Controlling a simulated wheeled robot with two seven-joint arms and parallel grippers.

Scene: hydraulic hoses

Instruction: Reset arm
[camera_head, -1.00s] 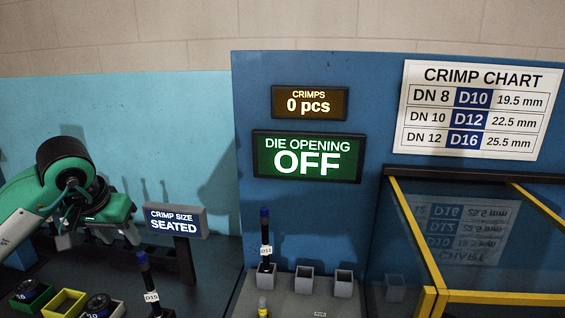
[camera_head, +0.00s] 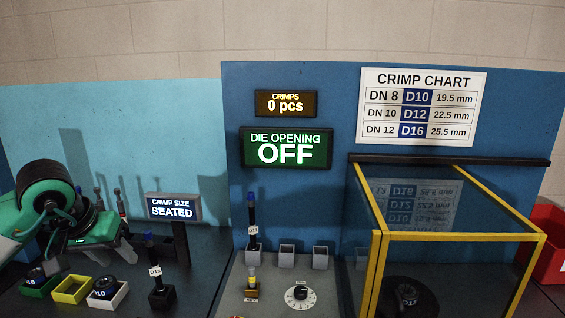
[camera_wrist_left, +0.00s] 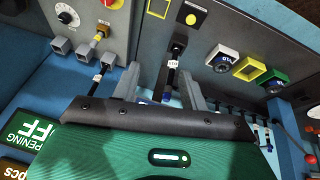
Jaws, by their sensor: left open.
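My left gripper (camera_head: 112,248) is at the left of the head view, on the green and black arm, above the dark bench and behind the small trays. In the left wrist view its two grey fingers (camera_wrist_left: 158,82) are apart with nothing held between them. A dark labelled rod (camera_wrist_left: 173,62) shows beyond the gap, apart from the fingers. In the head view a blue-topped rod (camera_head: 154,262) stands upright in a black holder to the right of the gripper. My right gripper is not in view.
Green (camera_head: 34,291), yellow (camera_head: 72,297) and white (camera_head: 112,303) trays stand at front left; the yellow one is empty. The "SEATED" sign (camera_head: 173,207) is right of the gripper. A yellow-framed enclosure (camera_head: 377,262) and red bin (camera_head: 546,262) stand at right.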

